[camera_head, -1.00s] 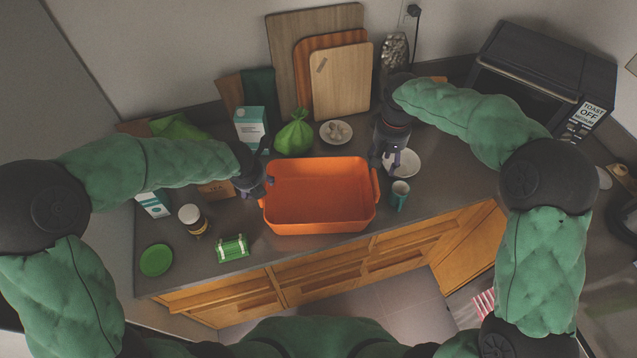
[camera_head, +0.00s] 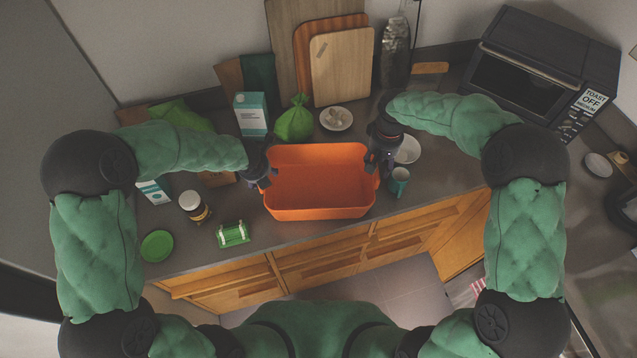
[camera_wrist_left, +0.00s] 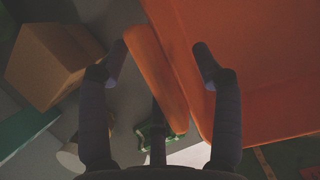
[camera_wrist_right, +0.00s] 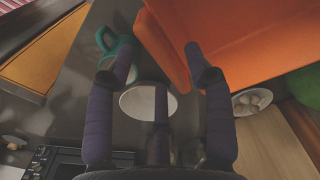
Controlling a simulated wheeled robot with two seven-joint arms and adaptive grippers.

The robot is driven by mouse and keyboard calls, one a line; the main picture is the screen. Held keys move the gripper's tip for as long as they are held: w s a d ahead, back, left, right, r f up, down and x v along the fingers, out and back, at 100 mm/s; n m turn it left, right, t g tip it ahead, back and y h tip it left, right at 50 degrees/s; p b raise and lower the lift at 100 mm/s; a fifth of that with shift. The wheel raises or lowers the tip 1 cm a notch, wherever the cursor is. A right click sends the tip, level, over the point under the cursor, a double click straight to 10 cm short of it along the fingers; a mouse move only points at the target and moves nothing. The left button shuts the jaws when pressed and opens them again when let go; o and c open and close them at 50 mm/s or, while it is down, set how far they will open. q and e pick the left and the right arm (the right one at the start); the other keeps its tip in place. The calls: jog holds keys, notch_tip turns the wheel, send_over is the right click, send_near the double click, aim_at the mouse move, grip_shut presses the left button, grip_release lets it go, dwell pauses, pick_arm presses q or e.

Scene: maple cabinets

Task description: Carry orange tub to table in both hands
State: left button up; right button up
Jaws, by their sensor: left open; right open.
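The orange tub (camera_head: 318,208) is a rectangular open container, empty, standing on the counter near its front edge. My left gripper (camera_head: 267,176) is at the tub's left end. In the left wrist view its open fingers (camera_wrist_left: 160,62) stand on either side of the tub's handle (camera_wrist_left: 158,85). My right gripper (camera_head: 376,168) is at the tub's right end, also open. In the right wrist view its fingers (camera_wrist_right: 160,62) straddle the orange handle (camera_wrist_right: 163,48) there. Whether any finger touches the tub I cannot tell. The table is not recognisable in these views.
A teal mug (camera_head: 399,181) and a white bowl (camera_head: 407,150) stand close to the right gripper. A green bag (camera_head: 295,122), a carton (camera_head: 251,115) and a plate (camera_head: 336,118) are behind the tub. A jar (camera_head: 194,206) and green rack (camera_head: 233,234) are at left.

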pick_arm(q)
jog(key=shift+x, duration=1.3)
pick_arm(e)
jog(key=shift+f, duration=1.25)
pick_arm(q)
jog(key=c, duration=0.8)
pick_arm(e)
jog(key=c, duration=0.8)
pick_arm(q)
grip_shut()
pick_arm(e)
grip_shut()
